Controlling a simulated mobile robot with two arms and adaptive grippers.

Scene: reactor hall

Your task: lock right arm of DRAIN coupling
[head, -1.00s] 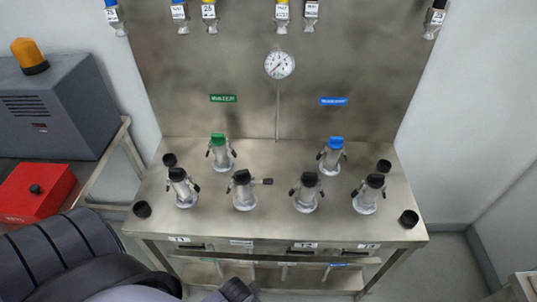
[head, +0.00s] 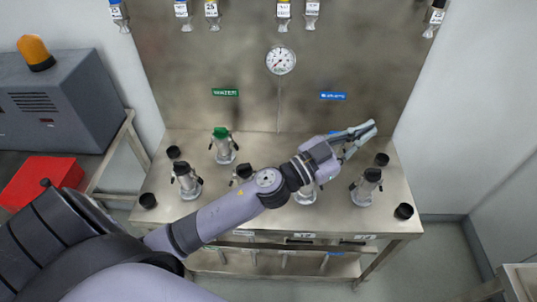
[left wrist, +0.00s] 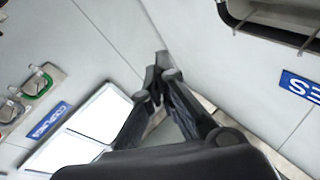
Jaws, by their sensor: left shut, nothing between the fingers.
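Several silver couplings with black caps stand along the front of the steel bench. I cannot read which one is DRAIN. The far-left one (head: 187,181) and far-right one (head: 367,186) show clearly, each with small side arms. My left arm hides much of the second one (head: 241,175) and the third one (head: 306,196). The second one's right arm is hidden. My left gripper (head: 372,127) is shut and empty, above the bench's right side, apart from the couplings. Its fingers (left wrist: 165,68) meet in the left wrist view. My right gripper is not in view.
A green-capped coupling (head: 222,146) stands at the back left; a blue-capped one (head: 334,133) is mostly hidden behind my gripper. Black caps (head: 404,211) lie on the bench (head: 265,222). A pressure gauge (head: 281,61) is on the back panel. A red box (head: 38,182) is at left.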

